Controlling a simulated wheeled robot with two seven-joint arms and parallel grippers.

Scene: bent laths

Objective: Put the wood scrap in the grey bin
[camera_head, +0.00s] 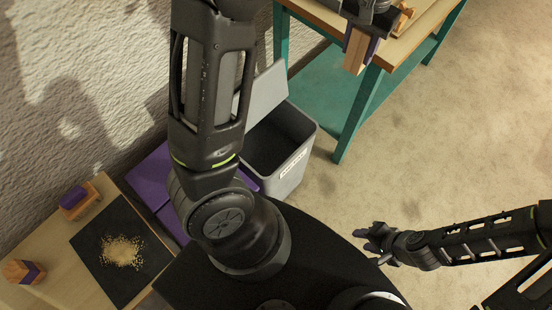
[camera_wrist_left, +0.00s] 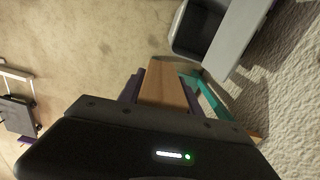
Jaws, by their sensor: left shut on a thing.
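The wood scrap (camera_head: 355,48) is a short light-brown block, held by my left gripper (camera_head: 359,46) between its purple-lined fingers, near the corner of the workbench at the top. In the left wrist view the wood scrap (camera_wrist_left: 164,84) sticks out between the fingers. The grey bin (camera_head: 296,168) stands on the floor left of the bench, its lid (camera_head: 267,90) raised and its dark inside partly visible; my left arm covers part of it. The bin (camera_wrist_left: 187,32) also shows at the upper right of the wrist view. My right gripper (camera_head: 372,240) is low, over bare floor, apparently empty.
The workbench (camera_head: 405,62) has teal legs and a teal lower shelf (camera_head: 330,95). A purple container (camera_head: 153,180) stands left of the bin. At lower left a table holds a black mat (camera_head: 98,238) with sawdust (camera_head: 122,251) and two purple-banded wooden blocks (camera_head: 78,202). Floor at right is clear.

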